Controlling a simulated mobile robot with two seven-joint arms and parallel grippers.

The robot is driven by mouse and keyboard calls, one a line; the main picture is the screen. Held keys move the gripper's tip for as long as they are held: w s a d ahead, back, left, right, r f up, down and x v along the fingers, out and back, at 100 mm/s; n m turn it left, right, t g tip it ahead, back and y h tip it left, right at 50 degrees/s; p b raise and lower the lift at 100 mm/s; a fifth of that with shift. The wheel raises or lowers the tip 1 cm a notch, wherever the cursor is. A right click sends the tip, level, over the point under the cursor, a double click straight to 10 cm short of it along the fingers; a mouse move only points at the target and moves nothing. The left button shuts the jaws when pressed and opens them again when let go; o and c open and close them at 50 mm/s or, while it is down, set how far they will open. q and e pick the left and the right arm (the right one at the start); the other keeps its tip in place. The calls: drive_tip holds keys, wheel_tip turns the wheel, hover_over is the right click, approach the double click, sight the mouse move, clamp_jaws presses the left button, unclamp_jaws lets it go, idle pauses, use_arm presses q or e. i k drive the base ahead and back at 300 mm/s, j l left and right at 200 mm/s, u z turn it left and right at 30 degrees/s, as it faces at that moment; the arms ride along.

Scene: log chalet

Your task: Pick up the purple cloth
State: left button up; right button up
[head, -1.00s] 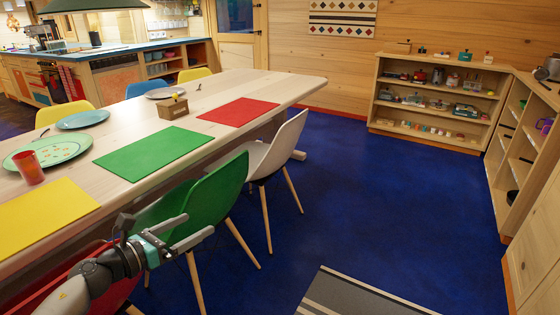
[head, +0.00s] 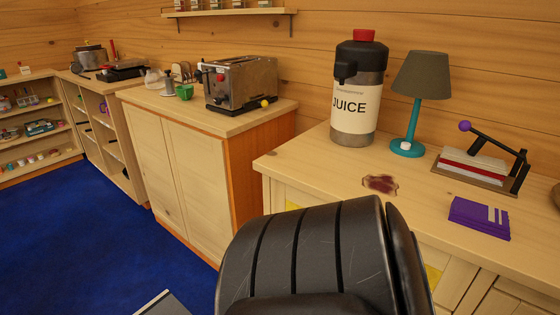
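The purple cloth (head: 480,218) lies folded on the light wood counter at the right of the head view, with a few pale marks on its upper right part. It is flat and clear of the things around it. Neither of my grippers shows in the head view now.
A black padded chair back (head: 305,255) stands before the counter (head: 345,215).

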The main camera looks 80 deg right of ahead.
sight(488, 219)
drive_tip(key=z, duration=3.45)
